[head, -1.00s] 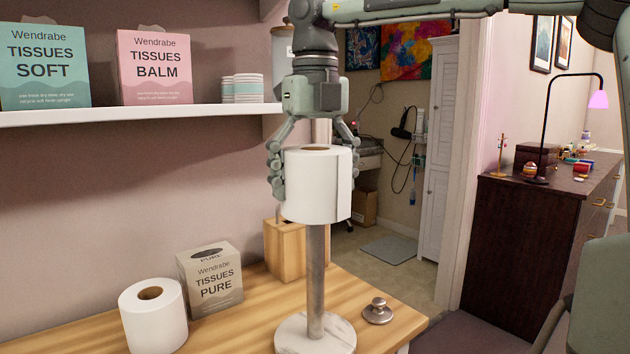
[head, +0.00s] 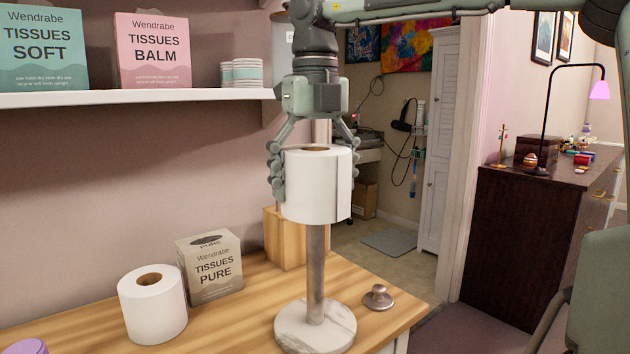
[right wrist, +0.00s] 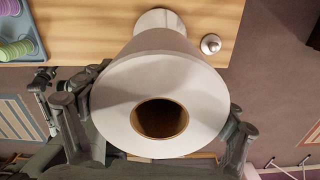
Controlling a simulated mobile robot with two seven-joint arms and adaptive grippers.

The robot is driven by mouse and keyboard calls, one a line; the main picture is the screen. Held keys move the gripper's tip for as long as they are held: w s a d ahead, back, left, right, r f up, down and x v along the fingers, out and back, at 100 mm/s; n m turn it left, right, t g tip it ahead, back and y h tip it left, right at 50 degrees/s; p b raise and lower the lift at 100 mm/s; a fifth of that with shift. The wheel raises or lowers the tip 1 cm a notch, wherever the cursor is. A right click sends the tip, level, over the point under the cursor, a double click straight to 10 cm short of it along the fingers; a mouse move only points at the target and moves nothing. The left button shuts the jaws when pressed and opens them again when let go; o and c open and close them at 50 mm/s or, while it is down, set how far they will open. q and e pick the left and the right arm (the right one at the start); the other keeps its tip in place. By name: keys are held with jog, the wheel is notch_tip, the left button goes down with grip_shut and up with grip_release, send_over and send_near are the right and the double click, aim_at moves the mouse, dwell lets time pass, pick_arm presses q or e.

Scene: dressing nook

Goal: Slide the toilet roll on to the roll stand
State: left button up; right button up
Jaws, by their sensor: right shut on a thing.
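My right gripper (head: 313,185) is shut on a white toilet roll (head: 325,190), gripping it from above by its sides. The roll is upright over the roll stand, which has a grey post (head: 316,262) and a round pale marble base (head: 315,328) on the wooden table. The roll covers the top of the post, and a length of post shows below it. In the right wrist view the brown core of the held roll (right wrist: 159,118) is open towards me and no post tip shows in it. I cannot tell whether the post is inside the core. My left gripper is not in view.
A second roll (head: 152,312) and a tissue box (head: 211,270) stand left of the stand. A wooden box (head: 285,238) stands behind it, close to the post. A metal knob (head: 378,298) lies right of the base, near the table's edge. A shelf (head: 130,98) is above left.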

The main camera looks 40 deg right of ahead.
jog(key=shift+f, duration=0.5)
jog(key=o, duration=1)
notch_tip(320, 180, up, 12)
jog(key=shift+r, duration=0.1)
dwell(0.7)
